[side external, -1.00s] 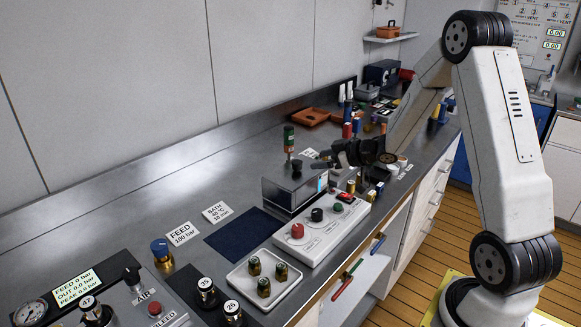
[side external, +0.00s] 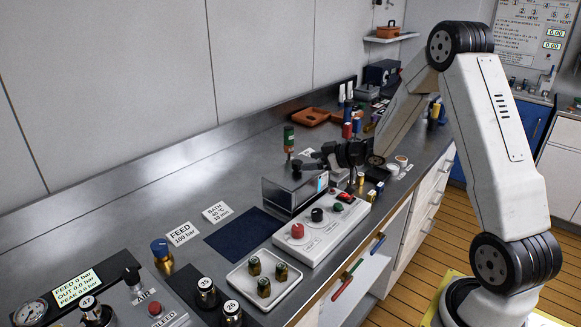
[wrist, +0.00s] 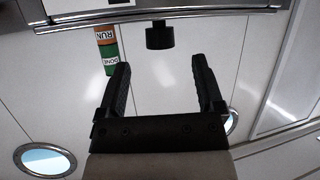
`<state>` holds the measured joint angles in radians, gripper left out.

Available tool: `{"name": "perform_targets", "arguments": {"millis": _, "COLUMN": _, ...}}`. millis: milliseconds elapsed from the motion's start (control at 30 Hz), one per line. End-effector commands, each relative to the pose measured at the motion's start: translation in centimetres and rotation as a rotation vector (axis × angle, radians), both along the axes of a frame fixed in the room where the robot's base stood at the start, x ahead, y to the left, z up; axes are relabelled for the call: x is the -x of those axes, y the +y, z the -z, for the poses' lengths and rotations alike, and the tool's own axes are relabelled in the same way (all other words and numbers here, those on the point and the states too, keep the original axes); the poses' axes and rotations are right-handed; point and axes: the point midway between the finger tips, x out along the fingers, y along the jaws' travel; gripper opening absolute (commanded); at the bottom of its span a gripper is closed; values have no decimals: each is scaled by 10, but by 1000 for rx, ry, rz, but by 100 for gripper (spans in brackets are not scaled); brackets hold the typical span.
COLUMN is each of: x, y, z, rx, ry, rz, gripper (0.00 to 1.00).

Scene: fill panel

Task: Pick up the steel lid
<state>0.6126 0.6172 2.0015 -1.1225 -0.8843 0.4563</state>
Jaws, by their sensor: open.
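The steel lid (side external: 284,177) lies on top of the boxy bath on the bench, with a dark knob (side external: 297,164) standing up from it. In the wrist view the scene is upside down: the lid (wrist: 110,21) is a thin strip along the top, seen edge-on, and its black knob (wrist: 159,37) points down. My gripper (side external: 310,160) is level with the lid's knob, coming in sideways from the right. In the wrist view my gripper (wrist: 159,66) is open and empty; the knob lies beyond the fingertips, roughly centred between them.
An orange-green RUN/DONE marker (wrist: 106,50) stands behind the lid; it also shows in the side view (side external: 289,139). A control box (side external: 322,224) with knobs is in front of the bath. A dark blue mat (side external: 243,233) lies clear at left, beside a white tray (side external: 240,281) of vials.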

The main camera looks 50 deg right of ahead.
Motion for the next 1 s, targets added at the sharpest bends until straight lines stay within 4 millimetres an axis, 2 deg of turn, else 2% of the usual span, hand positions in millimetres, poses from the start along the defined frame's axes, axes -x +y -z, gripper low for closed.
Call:
{"name": "perform_targets", "arguments": {"millis": 400, "x": -37, "y": 10, "z": 18, "rx": 0, "ry": 0, "rz": 0, "gripper": 86}}
{"name": "perform_targets", "arguments": {"millis": 967, "x": -39, "y": 10, "z": 19, "rx": 0, "ry": 0, "rz": 1, "gripper": 86}}
{"name": "perform_targets", "arguments": {"millis": 1000, "x": -39, "y": 10, "z": 19, "rx": 0, "ry": 0, "rz": 1, "gripper": 73}}
